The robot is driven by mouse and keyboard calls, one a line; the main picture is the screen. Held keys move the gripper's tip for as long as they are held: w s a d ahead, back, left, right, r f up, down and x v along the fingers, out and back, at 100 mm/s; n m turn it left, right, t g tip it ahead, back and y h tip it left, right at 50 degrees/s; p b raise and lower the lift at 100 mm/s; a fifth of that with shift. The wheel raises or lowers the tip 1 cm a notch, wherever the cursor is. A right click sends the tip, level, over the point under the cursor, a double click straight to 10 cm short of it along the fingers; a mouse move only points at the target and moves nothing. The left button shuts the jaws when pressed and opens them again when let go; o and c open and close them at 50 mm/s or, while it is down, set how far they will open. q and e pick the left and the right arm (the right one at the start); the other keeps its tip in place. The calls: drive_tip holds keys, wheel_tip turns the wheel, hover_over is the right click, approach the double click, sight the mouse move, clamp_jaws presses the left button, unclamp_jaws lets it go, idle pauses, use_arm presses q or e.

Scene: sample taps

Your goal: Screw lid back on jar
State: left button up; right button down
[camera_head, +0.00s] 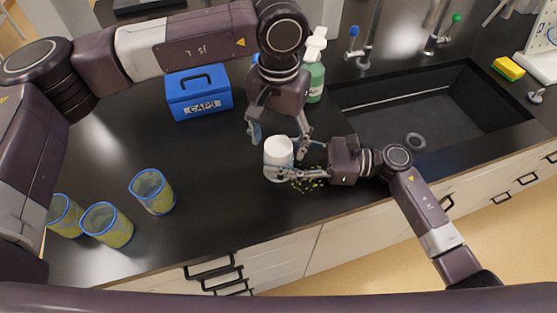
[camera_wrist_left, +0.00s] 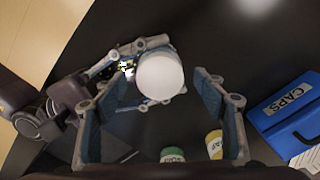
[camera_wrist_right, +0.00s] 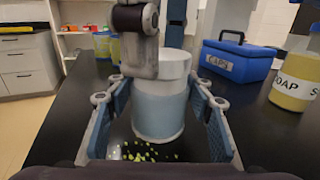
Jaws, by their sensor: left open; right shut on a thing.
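The jar has a pale bluish body (camera_wrist_right: 158,112) and a white lid (camera_head: 278,146). It looks upright on the black counter. The lid sits on the jar's top in the right wrist view (camera_wrist_right: 174,62); how tightly it is seated cannot be told. My right gripper (camera_head: 284,164) is shut around the jar body from the right. My left gripper (camera_head: 279,136) points down above the jar, open, its fingers apart on either side of the lid. In the left wrist view, the round lid top (camera_wrist_left: 160,77) shows between those fingers, with gaps beside it.
Small yellow-green bits (camera_wrist_right: 138,152) lie on the counter by the jar. A blue CAPS box (camera_head: 199,94) and a green bottle (camera_head: 314,82) stand behind. Several blue-rimmed cups (camera_head: 152,192) stand at left. A sink (camera_head: 425,105) is at right. The counter between cups and jar is clear.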

use_arm(q)
wheel_tip(320, 180, up, 12)
drive_tip(key=shift+f, duration=0.15)
idle(0.3)
use_arm(e)
drive_tip(key=c, duration=0.9)
unclamp_jaws()
drive_tip(key=shift+d, duration=0.1)
drive_tip(key=d, duration=0.8)
drive_tip(key=s+d, duration=0.1)
drive_tip(key=d, duration=0.2)
drive_tip(key=shift+d, duration=0.4)
